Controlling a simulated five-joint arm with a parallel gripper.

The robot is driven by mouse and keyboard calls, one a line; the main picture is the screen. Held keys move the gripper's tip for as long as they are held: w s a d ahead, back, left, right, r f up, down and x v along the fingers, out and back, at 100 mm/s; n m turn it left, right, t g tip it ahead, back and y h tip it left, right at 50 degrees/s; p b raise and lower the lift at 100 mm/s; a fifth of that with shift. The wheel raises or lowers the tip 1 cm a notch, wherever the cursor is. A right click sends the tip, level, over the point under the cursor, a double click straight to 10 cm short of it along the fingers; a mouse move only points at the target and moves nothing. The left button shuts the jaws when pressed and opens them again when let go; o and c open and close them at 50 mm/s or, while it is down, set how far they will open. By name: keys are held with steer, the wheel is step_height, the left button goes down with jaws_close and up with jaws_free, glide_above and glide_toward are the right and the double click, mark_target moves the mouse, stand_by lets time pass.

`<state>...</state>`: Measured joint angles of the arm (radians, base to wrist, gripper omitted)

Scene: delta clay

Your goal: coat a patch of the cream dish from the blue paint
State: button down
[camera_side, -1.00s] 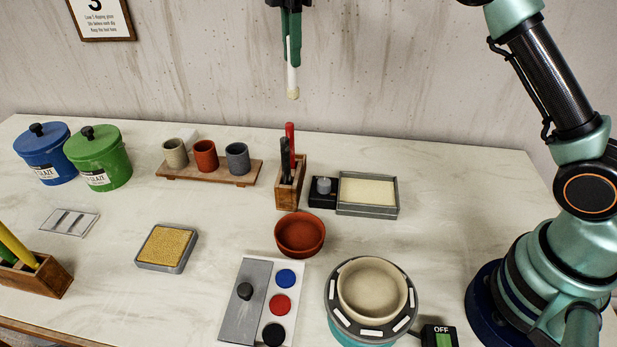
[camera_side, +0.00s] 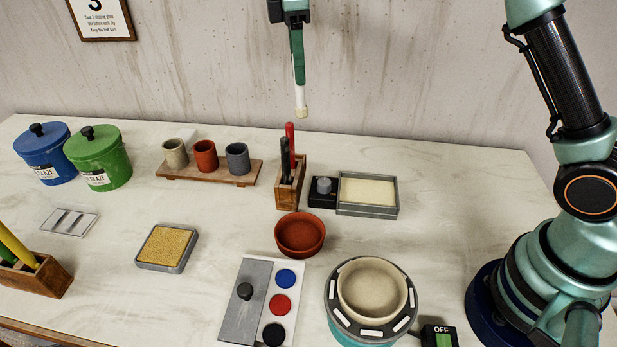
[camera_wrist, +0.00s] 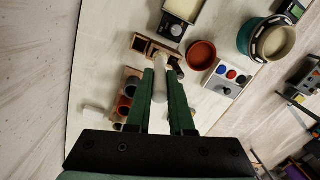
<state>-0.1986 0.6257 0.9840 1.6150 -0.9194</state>
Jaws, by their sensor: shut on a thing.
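My gripper (camera_side: 297,50) is shut on a white brush-like tool (camera_side: 299,92) with a cream tip. It holds the tool tip-down in the air, high above the back of the table. The tool also shows between my green fingers in the wrist view (camera_wrist: 160,84). The cream dish (camera_side: 372,288) sits on the banding wheel (camera_side: 340,314) at the front right, and shows at the upper right in the wrist view (camera_wrist: 277,42). The blue paint (camera_side: 286,277) is a round well at the top of the white palette (camera_side: 258,265), left of the dish, apart from the tool.
The palette also has red and black paint (camera_side: 272,334). A red bowl (camera_side: 300,236) stands behind it. A wooden holder (camera_side: 290,190) with tools and a framed cream pad (camera_side: 367,192) stand at the back. A switch box (camera_side: 438,336) reads OFF.

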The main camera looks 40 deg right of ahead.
steer(key=s+a+f+n+g+h, duration=0.1)
steer(key=s+a+f+n, duration=0.1)
steer(key=s+a+f, duration=0.5)
steer(key=s+a+f+n+g+h, duration=0.1)
steer(key=s+a+f, duration=0.3)
steer(key=s+a, duration=0.7)
steer(key=shift+w+a+f, duration=0.2)
steer(key=shift+f, duration=0.65)
steer(key=shift+w+a+f, duration=0.2)
steer(key=shift+w+f, duration=0.05)
steer(key=shift+f, duration=0.65)
steer(key=shift+w+a+f, duration=0.2)
steer(key=shift+f, duration=0.65)
steer(key=shift+f, duration=0.5)
step_height(320, 180, up, 7)
stand_by(0.4)
